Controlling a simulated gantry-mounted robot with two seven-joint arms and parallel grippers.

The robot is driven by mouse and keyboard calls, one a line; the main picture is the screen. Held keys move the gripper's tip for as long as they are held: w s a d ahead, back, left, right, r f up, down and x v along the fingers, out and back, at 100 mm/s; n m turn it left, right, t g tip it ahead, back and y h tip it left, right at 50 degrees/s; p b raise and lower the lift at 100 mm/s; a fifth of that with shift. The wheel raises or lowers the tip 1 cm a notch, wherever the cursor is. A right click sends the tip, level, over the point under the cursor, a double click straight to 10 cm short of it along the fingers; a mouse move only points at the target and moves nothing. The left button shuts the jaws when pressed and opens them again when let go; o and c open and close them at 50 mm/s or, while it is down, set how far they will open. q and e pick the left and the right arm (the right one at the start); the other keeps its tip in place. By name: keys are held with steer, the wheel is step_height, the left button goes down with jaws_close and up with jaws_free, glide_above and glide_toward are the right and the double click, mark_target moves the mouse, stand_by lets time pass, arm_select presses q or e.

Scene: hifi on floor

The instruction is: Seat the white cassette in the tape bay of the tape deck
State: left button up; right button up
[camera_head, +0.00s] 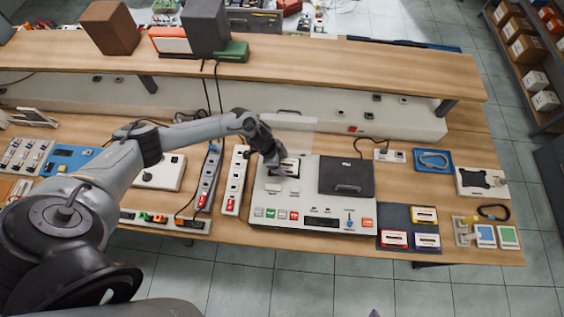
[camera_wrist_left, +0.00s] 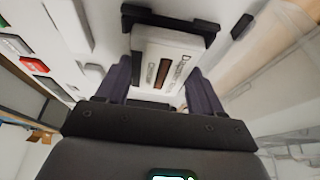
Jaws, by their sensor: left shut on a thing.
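The white tape deck (camera_head: 335,230) sits on the bench in the head view, with coloured buttons along its front. My left gripper (camera_head: 277,165) is over the deck's left rear part, pointing down. In the left wrist view its two fingers (camera_wrist_left: 160,92) are shut on the white cassette (camera_wrist_left: 158,50), which carries printed text and a brown window strip. The cassette's far end is at the black frame of the tape bay (camera_wrist_left: 170,17). I cannot tell how deep it sits. In the head view the cassette (camera_head: 291,166) is partly hidden by the gripper. My right gripper is not in view.
A dark lid panel (camera_head: 346,178) covers the deck's right half. A dark mat (camera_head: 409,226) with yellow, red and purple cassettes lies to its right. White power strips (camera_head: 235,180) stand close on the left. A raised wooden shelf (camera_head: 350,65) runs behind.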

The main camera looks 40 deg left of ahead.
arm_select(q)
steer(key=shift+f, duration=0.2)
stand_by(0.3)
steer(key=o, duration=1.1)
steer(key=shift+s+a+r, duration=0.1)
steer(key=shift+a+r, duration=0.1)
steer(key=shift+r, duration=0.35)
steer(key=shift+w+d+r+p+v, duration=0.25)
steer(key=shift+p+v, duration=0.85)
steer(key=shift+v, duration=1.45)
steer(key=shift+w+d+r+p+v, duration=0.1)
steer(key=shift+w+d+p+v, duration=0.2)
steer(key=shift+p+v, duration=1.55)
steer(key=shift+w+d+r+p+v, duration=0.15)
steer(key=shift+d+p+v, duration=0.25)
steer(key=shift+v, duration=2.8)
